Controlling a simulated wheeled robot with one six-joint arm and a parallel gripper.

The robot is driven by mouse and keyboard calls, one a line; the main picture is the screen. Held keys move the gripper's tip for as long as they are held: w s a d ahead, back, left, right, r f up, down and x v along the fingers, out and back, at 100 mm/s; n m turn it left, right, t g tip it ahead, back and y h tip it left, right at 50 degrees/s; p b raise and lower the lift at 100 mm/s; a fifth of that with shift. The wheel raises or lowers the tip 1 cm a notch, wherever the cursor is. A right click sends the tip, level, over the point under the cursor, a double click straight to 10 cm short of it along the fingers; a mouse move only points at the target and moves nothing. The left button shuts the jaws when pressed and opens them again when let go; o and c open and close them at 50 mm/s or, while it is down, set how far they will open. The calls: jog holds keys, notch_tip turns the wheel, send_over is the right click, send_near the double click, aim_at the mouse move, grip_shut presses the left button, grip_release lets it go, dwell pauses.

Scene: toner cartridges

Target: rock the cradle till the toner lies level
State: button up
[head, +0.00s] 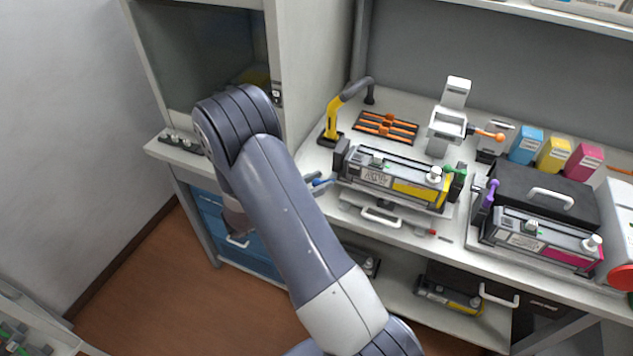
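A long grey cartridge with a yellow patch (420,192) lies on a pale base (352,213) on the bench, right of my arm. The base has a white handle (380,217) at its front. A green lever (455,169) is at the cartridge's right end. I cannot tell whether this base is the cradle, and the toner level inside is not visible. A second cartridge, with a magenta patch (572,258), lies further right beside a purple lever (491,193). My arm crosses the view and folds back behind itself; my gripper is hidden.
Left of the yellow cartridge are a small blue-ended piece (320,182) and a yellow bent-arm tool (334,120). An orange rack (386,126), a white dispenser (446,130) and coloured boxes (553,155) stand behind. A cabinet (312,60) stands left; open floor (190,270) lies below.

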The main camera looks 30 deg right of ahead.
grip_shut()
dwell(0.3)
jog(key=shift+s+d+r+m+y+p, duration=0.15)
jog(key=shift+r+m+y+p, duration=0.25)
jog(key=shift+r, duration=0.45)
jog(key=shift+s+d+r+m+y+p, duration=0.1)
jog(key=shift+s+r+m+y, duration=0.1)
jog(key=shift+r+m, duration=0.45)
jog(key=shift+r, duration=0.1)
jog(key=shift+o, duration=0.5)
grip_release()
jog(key=shift+a, duration=0.1)
